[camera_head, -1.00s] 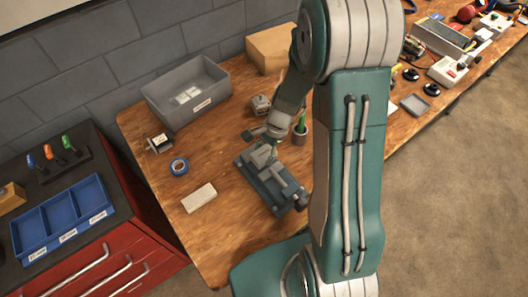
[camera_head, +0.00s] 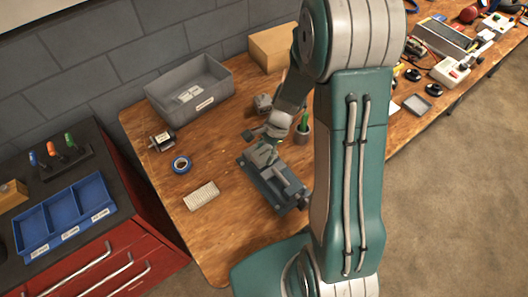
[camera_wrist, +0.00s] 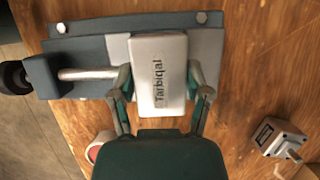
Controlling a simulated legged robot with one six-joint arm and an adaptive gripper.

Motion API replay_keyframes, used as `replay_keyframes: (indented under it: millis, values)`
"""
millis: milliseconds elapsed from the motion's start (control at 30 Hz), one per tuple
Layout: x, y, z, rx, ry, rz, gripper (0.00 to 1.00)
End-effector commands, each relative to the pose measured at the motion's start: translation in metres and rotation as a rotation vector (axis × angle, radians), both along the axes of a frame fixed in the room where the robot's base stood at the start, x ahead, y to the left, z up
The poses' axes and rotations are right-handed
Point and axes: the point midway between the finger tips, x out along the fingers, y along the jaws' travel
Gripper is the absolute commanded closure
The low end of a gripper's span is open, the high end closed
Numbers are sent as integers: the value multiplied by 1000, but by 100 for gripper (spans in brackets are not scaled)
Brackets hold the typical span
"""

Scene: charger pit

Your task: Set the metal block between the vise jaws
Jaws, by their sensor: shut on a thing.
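The metal block (camera_wrist: 161,100) is a light grey piece with dark lettering, in the middle of the wrist view. My gripper (camera_wrist: 160,82) is shut on it, with one finger on each side. The grey-blue vise (camera_wrist: 92,50) lies beneath it on the bench, with its bare screw and dark end piece to the left. In the head view the vise (camera_head: 276,184) stands near the bench's middle, with my gripper (camera_head: 270,142) over its back end. The block overlaps the vise in the picture. I cannot tell how deep it sits between the jaws, or whether it touches them.
A grey bin (camera_head: 188,92), a cardboard box (camera_head: 273,47) and a cup with a green item (camera_head: 302,134) stand behind. The bench's front left is clear.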

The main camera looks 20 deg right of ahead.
Motion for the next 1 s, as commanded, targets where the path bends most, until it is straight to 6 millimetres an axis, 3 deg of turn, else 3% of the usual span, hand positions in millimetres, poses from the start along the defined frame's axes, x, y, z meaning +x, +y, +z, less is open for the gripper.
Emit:
replay_keyframes:
  millis: [1000]
  values:
    - [0,-3,-8,1,0,0,99]
